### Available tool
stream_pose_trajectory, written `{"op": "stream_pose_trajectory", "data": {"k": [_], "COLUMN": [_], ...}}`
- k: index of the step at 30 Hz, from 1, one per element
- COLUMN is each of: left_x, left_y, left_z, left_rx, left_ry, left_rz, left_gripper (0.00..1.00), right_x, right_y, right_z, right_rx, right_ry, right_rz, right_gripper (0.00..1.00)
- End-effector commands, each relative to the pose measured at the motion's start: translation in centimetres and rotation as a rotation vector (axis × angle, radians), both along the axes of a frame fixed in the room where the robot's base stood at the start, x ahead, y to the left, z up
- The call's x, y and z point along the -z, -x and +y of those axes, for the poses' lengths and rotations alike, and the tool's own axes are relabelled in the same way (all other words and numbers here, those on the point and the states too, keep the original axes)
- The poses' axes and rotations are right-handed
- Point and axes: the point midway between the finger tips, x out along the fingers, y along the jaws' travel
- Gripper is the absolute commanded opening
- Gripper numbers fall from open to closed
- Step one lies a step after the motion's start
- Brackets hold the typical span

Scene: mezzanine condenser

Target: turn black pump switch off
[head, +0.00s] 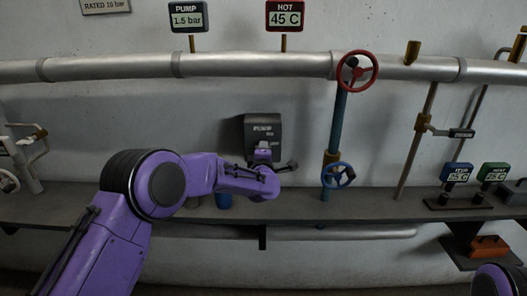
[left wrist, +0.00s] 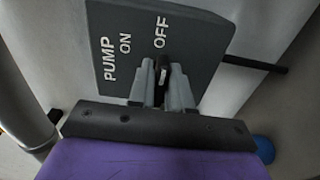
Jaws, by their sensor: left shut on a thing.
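The black pump switch (head: 263,125) is a dark box on the wall in the head view. In the left wrist view its plate (left wrist: 200,50) carries the white words PUMP, ON and OFF. My left gripper (head: 264,153) is at the lower front of the box. In the left wrist view my left gripper (left wrist: 162,82) is shut on a small black lever (left wrist: 162,66), between its grey fingers just below the word OFF. The lever's base is hidden by the fingers, so its exact setting is unclear. My right gripper is outside the views.
A red valve wheel (head: 357,71) and a blue valve wheel (head: 337,175) are on piping right of the switch. A grey shelf (head: 300,208) runs below, with displays (head: 457,173) at right. A large pipe (head: 260,64) crosses above.

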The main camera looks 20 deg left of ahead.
Motion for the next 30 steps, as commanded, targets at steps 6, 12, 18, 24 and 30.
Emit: {"op": "stream_pose_trajectory", "data": {"k": [6, 12, 18, 24, 30], "left_x": [0.2, 0.1, 0.3, 0.4, 0.3], "left_y": [0.0, 0.0, 1.2, 5.7, 9.3], "left_z": [-0.1, 0.0, -0.5, -1.7, -2.8], "left_rx": [0.002, 0.001, 0.003, 0.004, 0.003], "left_ry": [-0.002, -0.001, -0.001, -0.003, -0.001], "left_rz": [0.005, 0.002, 0.001, 0.001, 0.003], "left_gripper": [0.39, 0.39, 0.39, 0.39, 0.39], "right_x": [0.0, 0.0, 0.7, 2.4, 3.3], "right_y": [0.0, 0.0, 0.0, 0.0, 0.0], "right_z": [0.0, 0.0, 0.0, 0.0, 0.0], "right_rx": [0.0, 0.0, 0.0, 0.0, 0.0], "right_ry": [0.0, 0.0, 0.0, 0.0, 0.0], "right_rz": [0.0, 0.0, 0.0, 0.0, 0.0], "right_gripper": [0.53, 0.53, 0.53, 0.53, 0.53]}}
